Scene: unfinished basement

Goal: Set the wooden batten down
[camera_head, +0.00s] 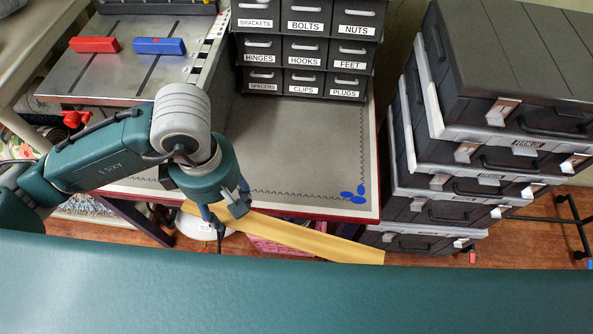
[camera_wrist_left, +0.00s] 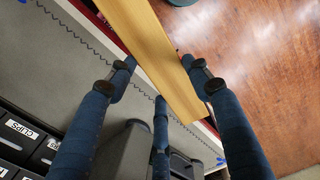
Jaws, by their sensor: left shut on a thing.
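The wooden batten (camera_head: 310,239) is a long, flat, pale yellow piece. In the head view it slants down to the right along the table's front edge, over the floor side. My left gripper (camera_head: 228,212) reaches down over the table's front edge and is shut on the batten near its left part. In the left wrist view the batten (camera_wrist_left: 150,50) runs between the blue fingers of my left gripper (camera_wrist_left: 163,80), alongside the red table edge. I cannot tell whether the batten touches the table. My right gripper is not in view.
The grey table (camera_head: 290,160) has a red edge and a clear front area with a blue mark (camera_head: 353,194). Labelled drawers (camera_head: 305,50) stand behind. A metal plate (camera_head: 135,75) holds a red block (camera_head: 94,44) and a blue block (camera_head: 159,46). Stacked dark cases (camera_head: 440,190) stand right.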

